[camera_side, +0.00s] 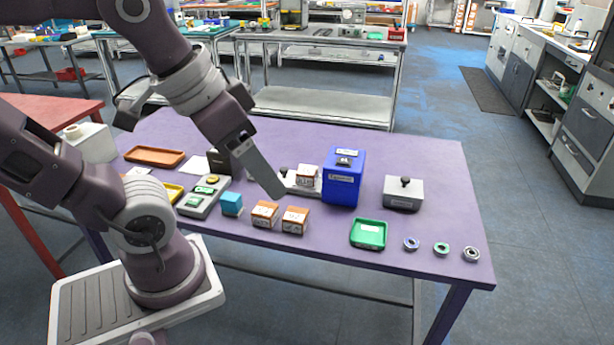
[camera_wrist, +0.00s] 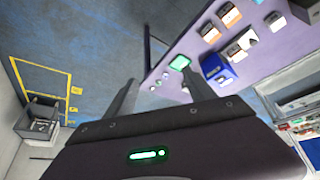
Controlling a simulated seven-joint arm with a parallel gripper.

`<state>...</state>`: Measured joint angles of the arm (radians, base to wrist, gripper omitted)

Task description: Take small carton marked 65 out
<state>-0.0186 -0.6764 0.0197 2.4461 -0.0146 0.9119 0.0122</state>
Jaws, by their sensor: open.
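Two small orange-and-white cartons stand side by side near the table's front edge: the left one (camera_side: 264,213) and the right one (camera_side: 295,219). A third similar carton (camera_side: 307,177) sits behind them on a pale base, beside the blue box (camera_side: 343,177). The marks are too small to read, so I cannot tell which is 65. My gripper (camera_side: 277,190) is above the table near the cartons, apart from them. In the wrist view my gripper (camera_wrist: 158,86) is open and empty, with several cartons (camera_wrist: 228,15) at the upper right.
A green tray (camera_side: 368,234) and several metal rings (camera_side: 441,248) lie to the right, with a grey knobbed block (camera_side: 403,193) behind. A teal block (camera_side: 232,203), a pale tray (camera_side: 202,197) and an orange tray (camera_side: 155,156) are at left.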

